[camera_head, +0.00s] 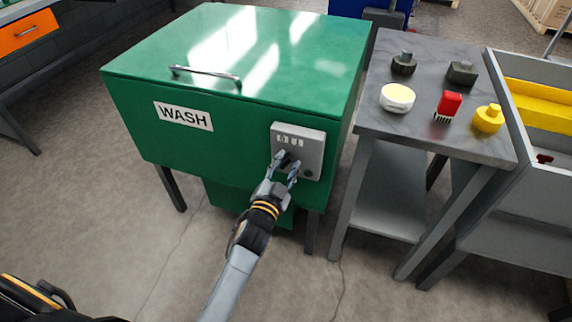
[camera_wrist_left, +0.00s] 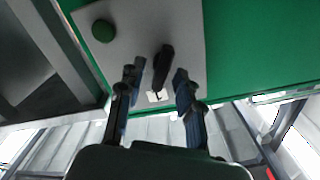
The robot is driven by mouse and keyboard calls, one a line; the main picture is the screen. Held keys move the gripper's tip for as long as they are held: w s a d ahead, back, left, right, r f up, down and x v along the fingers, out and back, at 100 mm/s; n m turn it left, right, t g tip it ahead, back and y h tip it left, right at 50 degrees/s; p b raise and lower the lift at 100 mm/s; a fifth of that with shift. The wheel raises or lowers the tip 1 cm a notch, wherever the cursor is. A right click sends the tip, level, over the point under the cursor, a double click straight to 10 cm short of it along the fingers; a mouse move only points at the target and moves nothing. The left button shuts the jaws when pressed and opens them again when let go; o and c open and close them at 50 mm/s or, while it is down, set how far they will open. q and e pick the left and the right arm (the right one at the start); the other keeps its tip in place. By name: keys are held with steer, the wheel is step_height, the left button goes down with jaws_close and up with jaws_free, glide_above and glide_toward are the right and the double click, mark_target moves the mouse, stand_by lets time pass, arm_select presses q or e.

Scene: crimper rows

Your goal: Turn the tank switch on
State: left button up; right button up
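The green wash tank (camera_head: 150,95) stands in the middle of the head view, its lid closed and a WASH label on its front. A grey switch panel (camera_head: 312,142) is on the right of its front face. My left gripper (camera_head: 286,164) is in front of the panel. In the left wrist view the black switch lever (camera_wrist_left: 163,66) stands between the tips of my left gripper (camera_wrist_left: 157,78), which are apart with a gap on each side of it. A green round button (camera_wrist_left: 103,30) is on the same panel. My right gripper is not in view.
A grey table (camera_head: 432,75) stands close to the tank's right side. It holds a white round tin (camera_head: 397,97), a red item (camera_head: 448,106), a yellow item (camera_head: 488,118) and two dark items. A grey bin with yellow inside is further right. Floor in front is clear.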

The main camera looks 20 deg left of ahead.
arm_select(q)
steer(key=shift+s, duration=0.15)
steer(key=s, duration=1.1)
steer(key=shift+s+a, duration=0.2)
steer(key=shift+s, duration=0.15)
